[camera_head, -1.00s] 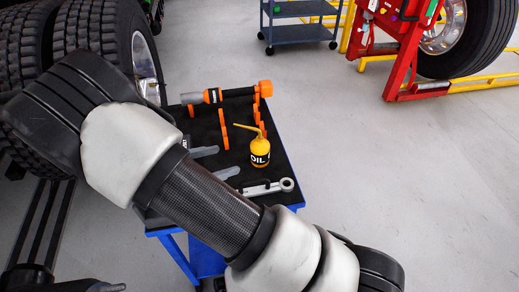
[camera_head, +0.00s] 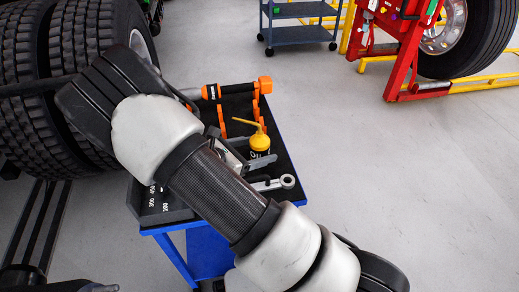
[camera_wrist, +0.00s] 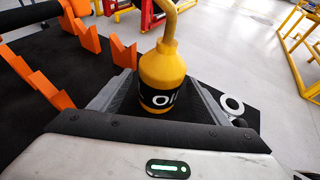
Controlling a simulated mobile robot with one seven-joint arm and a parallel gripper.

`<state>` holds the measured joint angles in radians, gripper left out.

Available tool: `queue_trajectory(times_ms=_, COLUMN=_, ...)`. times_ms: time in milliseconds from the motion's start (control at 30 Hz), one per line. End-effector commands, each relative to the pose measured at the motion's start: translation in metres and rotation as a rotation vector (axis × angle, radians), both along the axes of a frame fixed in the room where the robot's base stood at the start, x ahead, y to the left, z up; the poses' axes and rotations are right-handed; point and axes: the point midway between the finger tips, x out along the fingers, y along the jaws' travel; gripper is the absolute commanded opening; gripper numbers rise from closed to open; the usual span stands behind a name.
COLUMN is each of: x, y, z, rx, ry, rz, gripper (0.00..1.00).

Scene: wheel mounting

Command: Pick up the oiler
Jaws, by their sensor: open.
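The oiler (camera_head: 259,142) is a yellow can with a black "OIL" label and a thin bent spout. It stands upright on the black top of the blue cart (camera_head: 297,190). In the wrist view the oiler (camera_wrist: 163,72) stands between the two grey fingers of my gripper (camera_wrist: 155,100), which are spread on either side of it. My gripper is open. I cannot tell whether either finger touches the can. In the head view my arm hides part of the cart, and a finger (camera_head: 262,161) crosses in front of the can's lower part.
An orange and black power tool (camera_head: 235,90) lies on orange holders (camera_wrist: 85,38) behind the oiler. A wrench (camera_head: 275,183) lies in front of it. Large tyres (camera_head: 80,95) stand at the left. A red wheel stand (camera_head: 410,50) is at the back right. The floor to the right is clear.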

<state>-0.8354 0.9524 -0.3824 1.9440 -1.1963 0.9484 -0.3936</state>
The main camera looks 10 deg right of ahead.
Motion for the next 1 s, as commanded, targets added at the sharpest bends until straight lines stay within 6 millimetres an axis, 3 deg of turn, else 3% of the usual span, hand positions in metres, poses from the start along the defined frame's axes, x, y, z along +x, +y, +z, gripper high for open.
queue_trajectory(times_ms=100, x=0.005, y=-0.009, z=-0.005, rx=0.001, ry=0.000, rz=0.000, gripper=0.70)
queue_trajectory(times_ms=300, x=0.006, y=-0.010, z=-0.004, rx=0.001, ry=-0.001, rz=0.001, gripper=0.70)
queue_trajectory(times_ms=567, x=0.005, y=-0.009, z=-0.004, rx=0.001, ry=-0.001, rz=0.001, gripper=0.26)
queue_trajectory(times_ms=833, x=0.006, y=-0.009, z=-0.001, rx=0.001, ry=-0.002, rz=0.000, gripper=0.25)
queue_trajectory(times_ms=1000, x=0.006, y=-0.009, z=0.025, rx=0.003, ry=-0.004, rz=0.000, gripper=0.25)
